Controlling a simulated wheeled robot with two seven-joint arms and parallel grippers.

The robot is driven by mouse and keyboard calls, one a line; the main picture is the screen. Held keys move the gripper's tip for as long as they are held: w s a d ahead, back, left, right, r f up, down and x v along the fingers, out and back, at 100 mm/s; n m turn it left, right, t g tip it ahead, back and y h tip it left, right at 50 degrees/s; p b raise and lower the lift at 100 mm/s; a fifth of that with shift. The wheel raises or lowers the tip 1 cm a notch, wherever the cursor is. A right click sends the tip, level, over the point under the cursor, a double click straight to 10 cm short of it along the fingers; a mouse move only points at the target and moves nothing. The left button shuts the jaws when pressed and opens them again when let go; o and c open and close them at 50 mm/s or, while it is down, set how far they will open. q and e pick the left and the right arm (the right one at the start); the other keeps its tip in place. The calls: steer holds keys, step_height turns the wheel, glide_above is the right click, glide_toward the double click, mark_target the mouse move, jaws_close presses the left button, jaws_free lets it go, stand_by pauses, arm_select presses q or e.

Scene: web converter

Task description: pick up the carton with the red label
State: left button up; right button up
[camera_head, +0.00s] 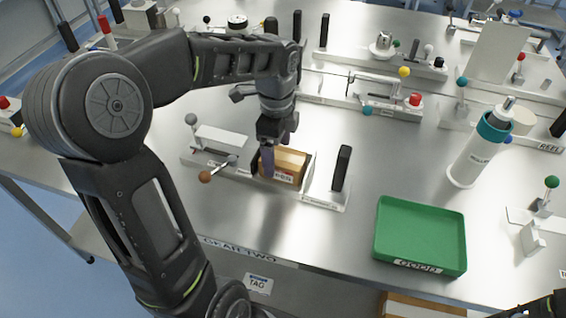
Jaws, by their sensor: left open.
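A small brown carton (290,162) with a light tape strip and a red-and-white label on its front face sits in a low white fixture on the metal table. My left gripper (266,160) reaches down from above and is at the carton's left end. Its jaws are open. One finger shows beside the carton's left side; the other is hidden, and I cannot tell whether it touches the carton. My right gripper does not show clearly; only a dark bit of my right arm is at the lower right corner.
A black upright handle (341,168) stands just right of the carton. A lever with a brown ball (205,177) is to its left. A green tray (420,234) marked GOOD lies at the right, near a white cylinder (480,150). Bare table (330,235) lies in front.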

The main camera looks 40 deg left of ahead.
mark_target(278, 155)
arm_select(q)
steer(key=shift+c, duration=0.6)
steer(key=c, duration=1.5)
steer(key=shift+o, duration=0.2)
steer(key=shift+r, duration=0.1)
step_height(278, 155, up, 10)
